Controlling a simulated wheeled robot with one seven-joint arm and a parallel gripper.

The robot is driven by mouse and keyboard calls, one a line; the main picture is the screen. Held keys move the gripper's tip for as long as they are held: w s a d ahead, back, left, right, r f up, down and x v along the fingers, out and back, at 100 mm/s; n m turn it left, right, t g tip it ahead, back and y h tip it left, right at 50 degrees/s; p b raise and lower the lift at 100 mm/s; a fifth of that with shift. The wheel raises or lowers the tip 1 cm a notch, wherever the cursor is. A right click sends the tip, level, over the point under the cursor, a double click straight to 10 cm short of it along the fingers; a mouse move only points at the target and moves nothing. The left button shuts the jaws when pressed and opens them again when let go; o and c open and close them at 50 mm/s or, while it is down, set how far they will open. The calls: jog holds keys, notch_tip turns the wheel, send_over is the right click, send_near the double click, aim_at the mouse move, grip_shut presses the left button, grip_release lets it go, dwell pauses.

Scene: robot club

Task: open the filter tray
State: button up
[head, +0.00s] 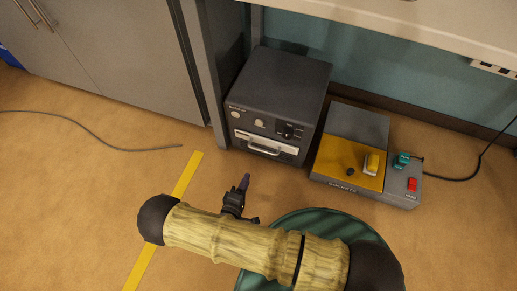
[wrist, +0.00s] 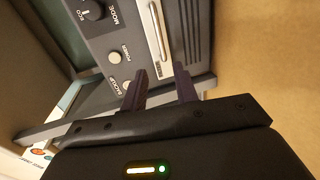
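The filter tray appears to be the pale-fronted drawer with a bar handle (head: 264,148) low on the front of a dark grey box (head: 285,85). It looks shut, its front close to flush with the box. In the wrist view the pale tray front (wrist: 150,35) and its handle run up from between my fingertips. My gripper (head: 245,180) is in front of the box and a little below the handle in the head view. In the wrist view my gripper (wrist: 160,71) has its two dark fingers apart with nothing visibly held. Whether the fingertips touch the box cannot be told.
A yellow and grey unit (head: 350,160) with a teal knob and a red button stands right of the box. Grey cabinets (head: 110,55) stand to the left. A cable (head: 90,132) and yellow tape (head: 188,175) lie on the floor.

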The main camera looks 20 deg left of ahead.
aim_at(260, 149)
jog(key=b+x, duration=0.7)
jog(key=x, duration=1)
jog(key=shift+a, duration=0.1)
jog(key=shift+c, duration=0.4)
